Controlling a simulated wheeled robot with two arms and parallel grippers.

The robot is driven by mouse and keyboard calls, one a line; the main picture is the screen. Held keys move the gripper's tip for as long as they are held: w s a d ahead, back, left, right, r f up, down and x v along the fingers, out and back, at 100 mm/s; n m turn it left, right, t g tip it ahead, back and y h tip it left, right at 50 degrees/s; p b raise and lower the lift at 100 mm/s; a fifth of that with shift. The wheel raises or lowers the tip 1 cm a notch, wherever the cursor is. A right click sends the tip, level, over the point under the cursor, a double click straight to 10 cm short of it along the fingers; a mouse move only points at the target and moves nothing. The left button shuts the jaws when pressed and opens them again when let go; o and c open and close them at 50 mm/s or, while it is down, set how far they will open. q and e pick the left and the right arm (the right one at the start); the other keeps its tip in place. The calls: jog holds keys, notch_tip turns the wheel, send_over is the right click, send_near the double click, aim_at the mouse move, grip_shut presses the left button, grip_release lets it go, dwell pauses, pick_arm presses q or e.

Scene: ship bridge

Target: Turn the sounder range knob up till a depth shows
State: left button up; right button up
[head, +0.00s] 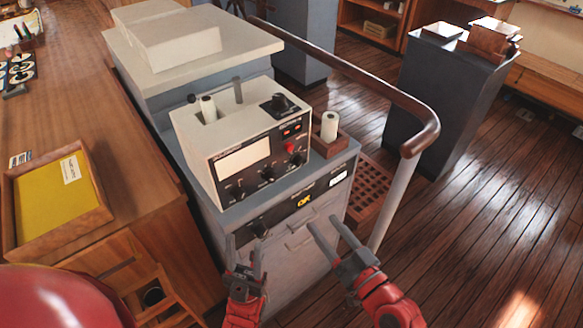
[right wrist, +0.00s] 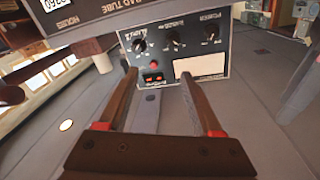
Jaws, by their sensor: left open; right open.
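The sounder (head: 195,145) is a pale box with a black front panel on the grey console. Its window (head: 243,158) looks pale, and I can make out no depth figure. Below it is a row of black knobs; the middle one (head: 268,172) appears to be the range knob, and it also shows upside down in the right wrist view (right wrist: 172,42). My left gripper (head: 246,245) is open and empty, low before the console front. My right gripper (head: 323,222) is open and empty, before and below the panel, apart from the knobs. Its fingers also show in the right wrist view (right wrist: 158,76).
A red button (head: 289,147) sits on the panel's right side. A wooden holder with a white roll (head: 329,126) stands right of the sounder. A wooden handrail (head: 380,90) curves past on the right. A yellow-lined tray (head: 55,200) lies on the desk at left.

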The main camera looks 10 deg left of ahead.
jog(key=s+a+g, duration=0.1)
jog(key=p, duration=0.5)
send_near(273, 180)
jog(key=shift+n+y, duration=0.4)
jog(key=p+x, duration=0.1)
jog(key=x, duration=0.7)
jog(key=shift+w+f+p, duration=0.15)
jog(key=shift+f+p, duration=0.05)
jog(key=shift+p, duration=0.2)
jog(key=shift+w+a, duration=0.3)
grip_shut()
